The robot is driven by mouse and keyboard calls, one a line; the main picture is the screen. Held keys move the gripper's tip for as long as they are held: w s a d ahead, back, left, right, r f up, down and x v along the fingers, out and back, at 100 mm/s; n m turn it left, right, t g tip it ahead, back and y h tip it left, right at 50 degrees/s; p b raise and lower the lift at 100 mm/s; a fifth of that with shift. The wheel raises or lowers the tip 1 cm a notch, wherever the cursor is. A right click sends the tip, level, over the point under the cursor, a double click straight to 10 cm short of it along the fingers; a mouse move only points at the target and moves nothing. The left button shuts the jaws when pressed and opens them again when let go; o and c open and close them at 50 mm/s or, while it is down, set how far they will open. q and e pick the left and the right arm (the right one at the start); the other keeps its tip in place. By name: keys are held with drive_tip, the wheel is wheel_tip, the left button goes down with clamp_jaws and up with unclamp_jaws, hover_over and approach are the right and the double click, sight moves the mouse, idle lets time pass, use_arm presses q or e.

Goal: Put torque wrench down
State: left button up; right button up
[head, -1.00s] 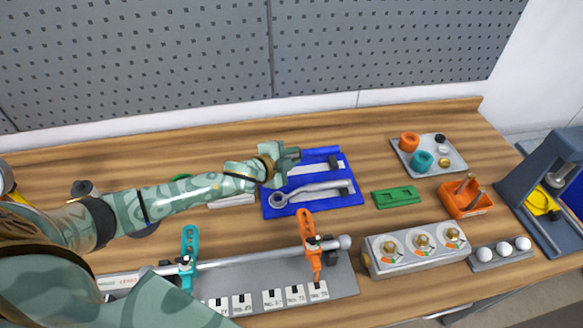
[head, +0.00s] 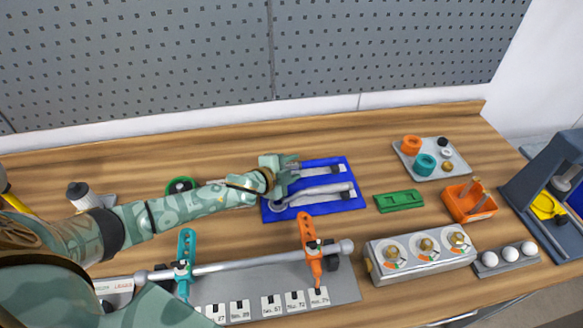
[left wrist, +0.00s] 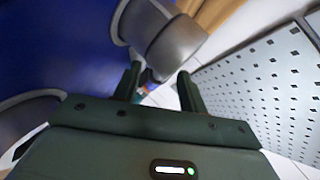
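Two silver wrenches with dark grips lie side by side on a blue mat. The far wrench (head: 322,171) has its left end hidden behind my left gripper (head: 292,163). The near wrench (head: 322,190) has its ring head at the left. I cannot tell which one is the torque wrench. In the left wrist view, my left gripper's two fingers (left wrist: 161,85) stand apart with nothing between them. A grey wrench ring head (left wrist: 178,48) shows just beyond the fingertips. Another ring (left wrist: 22,112) shows at the left. My right gripper is not in view.
The blue mat (head: 354,204) lies mid-bench. Right of it are a green block (head: 399,200), an orange holder (head: 470,202) and a grey tray (head: 406,163). In front stand a gauge box (head: 421,257) and a bar with teal and orange clamps (head: 311,245). Bare wood lies behind the mat.

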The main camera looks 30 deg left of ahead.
use_arm(q)
drive_tip(key=shift+r, duration=0.2)
drive_tip(key=p+v, duration=0.2)
drive_tip(key=v, duration=0.9)
drive_tip(key=shift+s, duration=0.2)
drive_tip(key=shift+s+a+r+p, duration=0.1)
drive_tip(key=shift+s+r+p, duration=0.05)
drive_tip(key=shift+s+p, duration=0.15)
